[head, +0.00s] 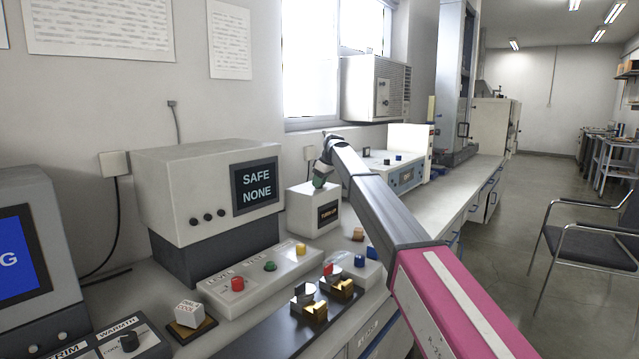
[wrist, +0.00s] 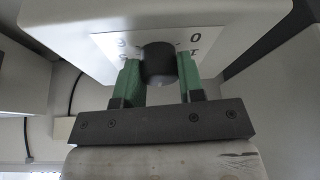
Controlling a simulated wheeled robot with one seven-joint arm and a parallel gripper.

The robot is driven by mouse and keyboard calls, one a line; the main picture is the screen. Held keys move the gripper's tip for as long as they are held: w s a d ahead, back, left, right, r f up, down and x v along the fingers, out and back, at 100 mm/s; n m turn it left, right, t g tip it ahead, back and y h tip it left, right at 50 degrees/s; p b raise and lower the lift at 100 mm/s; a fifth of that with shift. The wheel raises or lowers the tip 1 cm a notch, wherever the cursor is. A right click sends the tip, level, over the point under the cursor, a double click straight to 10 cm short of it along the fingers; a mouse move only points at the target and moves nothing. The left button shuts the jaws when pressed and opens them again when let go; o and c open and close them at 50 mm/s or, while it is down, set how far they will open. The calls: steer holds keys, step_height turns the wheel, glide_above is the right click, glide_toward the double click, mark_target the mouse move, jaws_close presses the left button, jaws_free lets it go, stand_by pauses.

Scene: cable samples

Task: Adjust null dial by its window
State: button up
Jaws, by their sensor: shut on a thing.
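The null dial is a dark round knob (wrist: 158,62) on a white plate with printed marks, on top of a small white box (head: 303,212). The box's front window (head: 328,214) shows orange letters that seem to read "TURN UP". My gripper (wrist: 159,70) has its two green fingers on either side of the knob, shut on it. In the head view my gripper (head: 322,176) is over the box top, and the knob is hidden there. The knob's pointer cannot be made out.
A monitor (head: 254,187) reading "SAFE NONE" stands left of the box. A panel (head: 262,275) with red, green and yellow buttons lies in front. A dark tray (head: 268,326) holds small blocks. Another instrument (head: 405,178) stands behind my arm on the bench.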

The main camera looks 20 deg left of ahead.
steer(key=m+t, duration=0.1)
steer(key=m, duration=0.2)
steer(key=m+t+h, duration=0.1)
steer(key=m, duration=0.2)
steer(key=shift+s+a+m, duration=0.1)
steer(key=shift+m, duration=0.2)
stand_by(0.3)
steer(key=o, duration=0.9)
steer(key=v, duration=1.1)
steer(key=shift+s+a, duration=0.1)
steer(key=shift+s, duration=0.05)
steer(key=shift+f, duration=0.1)
